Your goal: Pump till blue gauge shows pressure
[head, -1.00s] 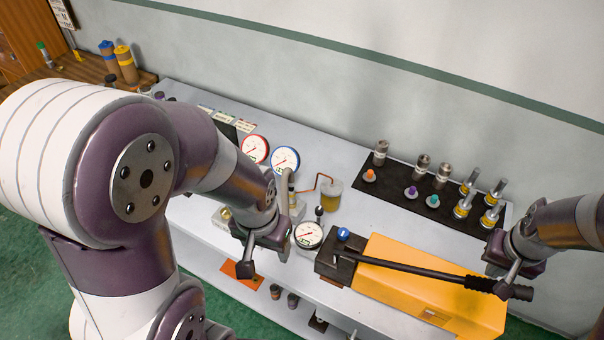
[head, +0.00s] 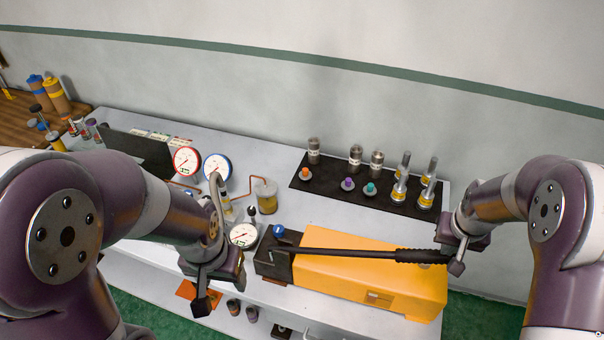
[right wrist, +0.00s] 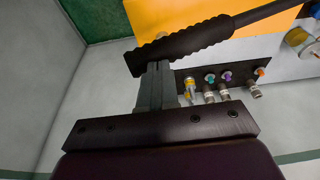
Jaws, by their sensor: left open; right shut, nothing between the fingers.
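The orange pump (head: 345,268) lies on the grey bench. Its black lever (head: 345,254) runs low along the pump's top, its ribbed grip at the right end. My right gripper (head: 457,266) is shut and empty at the grip's end. In the right wrist view its fingers (right wrist: 155,82) meet beside the black grip (right wrist: 185,45), with no gap visible between them. The blue-rimmed gauge (head: 217,167) faces me at the back. Its red needle slants to the lower left; the scale is too small to read. My left gripper (head: 203,300) is open and empty, in front of the gauges.
A jar of yellowish fluid (head: 266,198) stands behind. A black mat (head: 325,188) holds several metal fittings and colored caps near the wall.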

